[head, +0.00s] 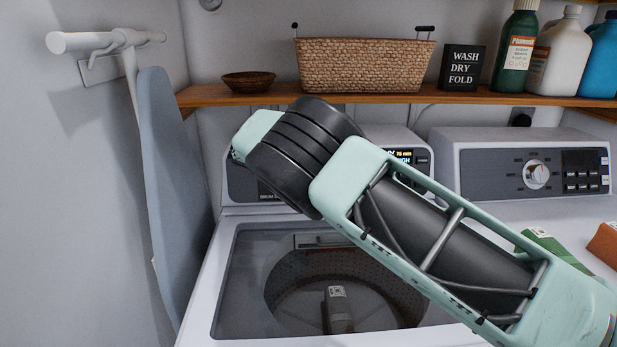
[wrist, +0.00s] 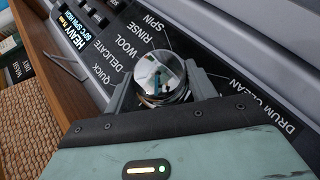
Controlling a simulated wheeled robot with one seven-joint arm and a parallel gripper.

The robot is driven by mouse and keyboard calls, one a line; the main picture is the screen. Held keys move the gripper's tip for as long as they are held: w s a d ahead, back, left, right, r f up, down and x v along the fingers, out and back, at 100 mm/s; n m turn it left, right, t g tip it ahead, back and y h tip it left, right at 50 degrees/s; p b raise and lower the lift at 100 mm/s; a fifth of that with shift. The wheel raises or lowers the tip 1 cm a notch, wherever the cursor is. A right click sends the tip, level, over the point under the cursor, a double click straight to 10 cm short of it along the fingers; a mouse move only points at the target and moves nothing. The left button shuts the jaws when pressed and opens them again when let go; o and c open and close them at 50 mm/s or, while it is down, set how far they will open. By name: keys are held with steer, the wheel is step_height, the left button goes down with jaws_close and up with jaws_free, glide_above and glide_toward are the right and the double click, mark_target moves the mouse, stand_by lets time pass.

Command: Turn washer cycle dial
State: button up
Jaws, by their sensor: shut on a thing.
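In the wrist view the cycle dial (wrist: 162,74) is a round, shiny chrome knob among printed labels such as QUICK, DELICATE, WOOL, RINSE, SPIN and DRUM CLEAN. My gripper (wrist: 161,88) is shut on the dial, with one finger on each side. The lit display (wrist: 72,24) reads HEAVY.
The dryer (head: 490,210) with its own dial (head: 536,174) stands at the right. A wooden shelf (head: 215,97) above holds a wicker basket (head: 365,65), a small bowl (head: 248,82), a sign (head: 462,68) and several bottles. An ironing board (head: 170,190) hangs at the left wall.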

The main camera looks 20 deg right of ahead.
steer(key=n+t+h+b, duration=0.1)
steer(key=h, duration=0.1)
steer(key=f+n+h+b, duration=0.1)
steer(key=n+b, duration=0.1)
steer(key=shift+a+t+h, duration=0.15)
steer(key=shift+t+h, duration=0.25)
steer(key=shift+s+n+t+h+b, duration=0.1)
steer(key=shift+n+t+h+b, duration=0.8)
steer(key=shift+n+b, duration=0.35)
steer(key=shift+n, duration=0.25)
steer(key=o, duration=1)
steer(key=b+v, duration=0.2)
steer(key=v, duration=1)
steer(key=shift+f+b, duration=0.15)
steer(key=shift+b, duration=0.2)
